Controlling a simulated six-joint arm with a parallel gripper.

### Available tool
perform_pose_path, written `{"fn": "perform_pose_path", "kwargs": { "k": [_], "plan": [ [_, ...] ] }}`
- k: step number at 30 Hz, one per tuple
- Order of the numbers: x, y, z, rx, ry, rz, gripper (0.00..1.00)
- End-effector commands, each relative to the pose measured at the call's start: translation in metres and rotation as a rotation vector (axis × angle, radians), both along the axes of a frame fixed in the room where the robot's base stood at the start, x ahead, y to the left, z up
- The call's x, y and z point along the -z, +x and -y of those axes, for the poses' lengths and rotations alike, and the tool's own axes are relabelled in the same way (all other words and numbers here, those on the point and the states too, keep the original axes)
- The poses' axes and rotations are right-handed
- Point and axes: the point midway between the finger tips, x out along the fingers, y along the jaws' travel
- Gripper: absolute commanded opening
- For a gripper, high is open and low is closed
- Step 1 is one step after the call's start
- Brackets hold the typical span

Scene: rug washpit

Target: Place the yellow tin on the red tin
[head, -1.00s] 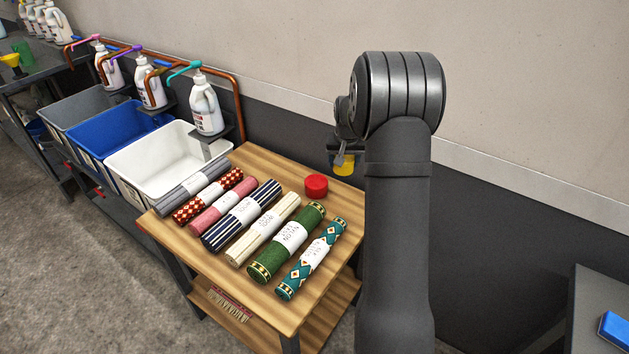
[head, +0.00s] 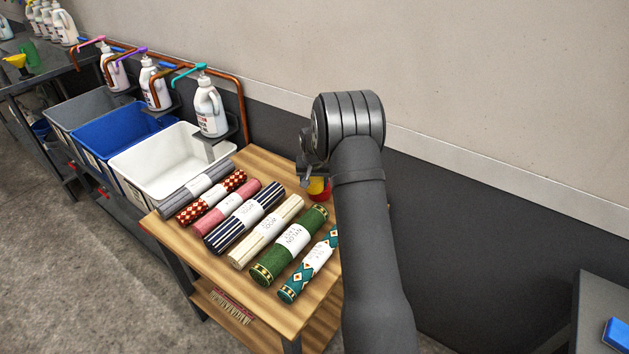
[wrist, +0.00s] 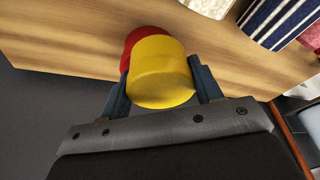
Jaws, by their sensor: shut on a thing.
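My gripper (wrist: 160,76) is shut on the yellow tin (wrist: 162,88), with one finger on each side of it. In the wrist view the red tin (wrist: 142,36) shows just beyond the yellow tin, which covers most of it. In the head view the yellow tin (head: 317,183) overlaps the red tin (head: 321,197) near the back right of the wooden table. My arm and gripper partly hide both there. I cannot tell whether the two tins touch or how wide any gap between them is.
Several rolled rugs (head: 294,238) with white labels lie side by side on the wooden table (head: 158,230), left of and in front of the tins. White, blue and grey tubs (head: 165,165) stand at the left, with pump bottles (head: 210,108) behind. The wall runs close behind the table.

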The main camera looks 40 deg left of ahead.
Motion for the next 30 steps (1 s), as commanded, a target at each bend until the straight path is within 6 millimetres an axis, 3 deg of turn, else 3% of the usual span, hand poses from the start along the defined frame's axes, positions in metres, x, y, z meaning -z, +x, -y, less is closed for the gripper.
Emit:
{"fn": "perform_pose_path", "kwargs": {
  "k": [10,11,14,23,30],
  "plan": [
    [0.003,0.0,0.0,0.0,0.001,0.001,0.34],
    [0.003,0.0,0.0,0.0,0.001,0.001,0.62],
    [0.003,0.0,0.0,0.0,0.001,0.001,0.8],
    [0.001,0.0,0.0,0.0,0.001,0.002,0.8],
    [-0.027,-0.005,0.004,0.0,0.002,0.003,0.8]
  ]
}}
